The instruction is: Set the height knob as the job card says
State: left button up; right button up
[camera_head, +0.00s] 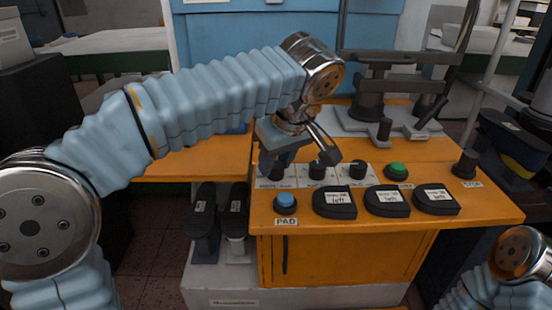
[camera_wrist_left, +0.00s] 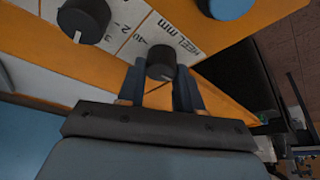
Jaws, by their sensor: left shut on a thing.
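Three dark round knobs stand in a row on white scale plates on the orange bench. My left gripper (camera_head: 277,166) reaches down over the leftmost one. In the left wrist view its two fingers (camera_wrist_left: 160,88) are shut on that dark knob (camera_wrist_left: 161,62), one on each side. The plate beside it reads "HEEL mm" (camera_wrist_left: 185,38). The middle knob (camera_head: 317,170) and the right knob (camera_head: 357,169) are free. The middle one also shows in the left wrist view (camera_wrist_left: 84,20). I cannot read any knob's setting. My right gripper is out of view.
A blue button (camera_head: 285,201) marked PAD sits in front of the knobs. A green button (camera_head: 397,171) and a dark stop knob (camera_head: 465,164) are to the right. Several black pads with white labels (camera_head: 335,202) line the front edge. A metal fixture (camera_head: 370,100) stands behind.

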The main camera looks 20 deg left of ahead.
pick_arm(q)
jog(key=o, duration=1)
jog(key=shift+o, duration=0.2)
jog(key=shift+r, duration=0.1)
jog(key=v, duration=1.3)
jog(key=shift+d+r, duration=0.2)
jog(key=shift+s, duration=0.2)
